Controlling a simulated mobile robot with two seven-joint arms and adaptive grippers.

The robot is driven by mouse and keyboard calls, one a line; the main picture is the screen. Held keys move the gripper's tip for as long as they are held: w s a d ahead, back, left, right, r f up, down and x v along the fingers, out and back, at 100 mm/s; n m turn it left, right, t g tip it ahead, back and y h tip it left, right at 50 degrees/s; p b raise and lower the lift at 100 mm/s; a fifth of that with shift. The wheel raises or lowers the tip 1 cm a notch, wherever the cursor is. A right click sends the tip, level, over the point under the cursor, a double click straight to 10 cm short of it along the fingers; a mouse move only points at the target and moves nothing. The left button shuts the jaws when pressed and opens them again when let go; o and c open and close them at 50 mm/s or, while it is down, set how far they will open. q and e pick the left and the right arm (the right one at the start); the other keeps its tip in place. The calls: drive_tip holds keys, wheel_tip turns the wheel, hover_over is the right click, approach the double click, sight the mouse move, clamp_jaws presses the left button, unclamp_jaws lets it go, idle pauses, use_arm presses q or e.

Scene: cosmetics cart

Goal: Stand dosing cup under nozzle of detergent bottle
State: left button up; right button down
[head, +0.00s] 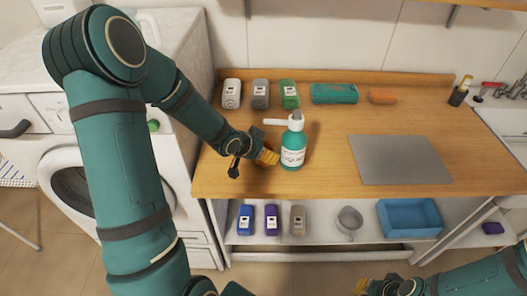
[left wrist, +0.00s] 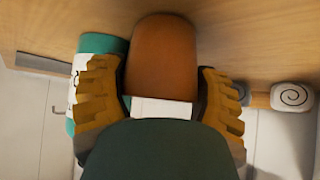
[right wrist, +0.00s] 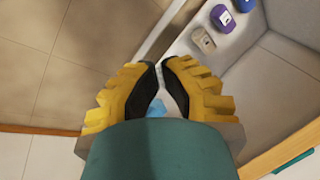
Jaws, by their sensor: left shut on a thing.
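The detergent bottle (head: 293,148) is teal with a white label and stands on the wooden counter. My left gripper (head: 267,157) is just left of the bottle, below the nozzle. In the left wrist view, its fingers are on either side of an orange-brown rounded thing (left wrist: 162,55) with a white band, probably the dosing cup. The gripper mostly hides it in the head view. The bottle (left wrist: 92,45) shows behind the left finger. My right gripper (head: 376,286) is low in front of the cart, its fingertips together and empty.
White, grey and green containers (head: 289,94) stand at the back, with a teal box (head: 334,93) and an orange item (head: 382,96). A grey mat (head: 399,159) lies right. The lower shelf holds small bottles, a grey mug (head: 349,220) and a blue bin (head: 409,217).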

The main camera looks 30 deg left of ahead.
use_arm(q)
drive_tip(key=shift+f, duration=0.1)
drive_tip(key=o, duration=1.1)
drive_tip(key=p+v, duration=0.6)
drive_tip(key=v, duration=0.6)
